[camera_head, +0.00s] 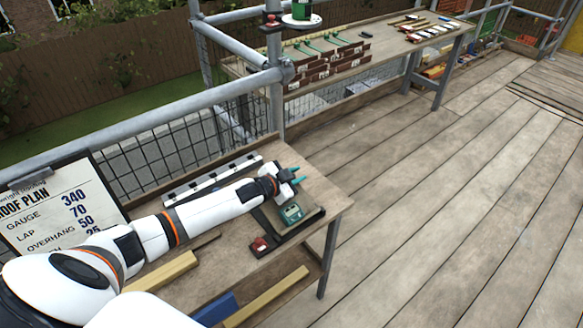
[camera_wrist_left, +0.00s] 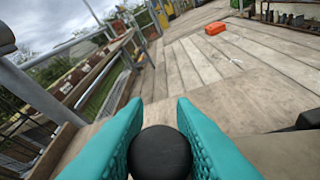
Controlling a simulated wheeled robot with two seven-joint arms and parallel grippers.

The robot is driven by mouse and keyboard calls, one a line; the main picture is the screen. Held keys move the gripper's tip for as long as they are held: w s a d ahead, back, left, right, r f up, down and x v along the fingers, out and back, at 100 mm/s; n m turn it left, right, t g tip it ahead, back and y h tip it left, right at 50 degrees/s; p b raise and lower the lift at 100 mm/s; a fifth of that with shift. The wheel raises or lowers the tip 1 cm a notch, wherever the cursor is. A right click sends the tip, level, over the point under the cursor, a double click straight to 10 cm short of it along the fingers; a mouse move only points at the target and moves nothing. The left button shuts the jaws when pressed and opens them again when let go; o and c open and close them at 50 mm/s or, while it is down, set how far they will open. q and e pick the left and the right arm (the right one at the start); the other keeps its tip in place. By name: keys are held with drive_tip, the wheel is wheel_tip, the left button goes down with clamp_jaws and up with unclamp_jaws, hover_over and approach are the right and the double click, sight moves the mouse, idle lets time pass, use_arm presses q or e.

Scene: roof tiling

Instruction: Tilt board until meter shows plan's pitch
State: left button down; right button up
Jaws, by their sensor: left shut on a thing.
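The plan (camera_head: 75,205) stands on a clipboard at the left. It reads gauge 340, lap 70, overhang 50, and a last line 25 whose label is partly hidden by my arm. The meter (camera_head: 292,213), a small green device with a display too small to read, sits on the dark board (camera_head: 291,236) on the bench. My left gripper (camera_head: 291,175) is just above and behind the meter. In the left wrist view its teal fingers close on a round black knob (camera_wrist_left: 160,153). My right gripper is not in view.
The bench (camera_head: 325,190) also holds a long white rail (camera_head: 212,180) with dark marks and a small red item (camera_head: 259,244). Decking at the right is clear.

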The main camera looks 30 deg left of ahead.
use_arm(q)
drive_tip(key=shift+s+d+r, duration=0.1)
drive_tip(key=shift+d+r, duration=0.15)
drive_tip(key=shift+r, duration=0.1)
drive_tip(key=c, duration=1.5)
unclamp_jaws()
drive_tip(key=shift+o, duration=1.2)
drive_tip(key=shift+s, duration=0.15)
drive_tip(key=shift+s+a, duration=0.15)
drive_tip(key=shift+s, duration=0.2)
drive_tip(key=v, duration=1.1)
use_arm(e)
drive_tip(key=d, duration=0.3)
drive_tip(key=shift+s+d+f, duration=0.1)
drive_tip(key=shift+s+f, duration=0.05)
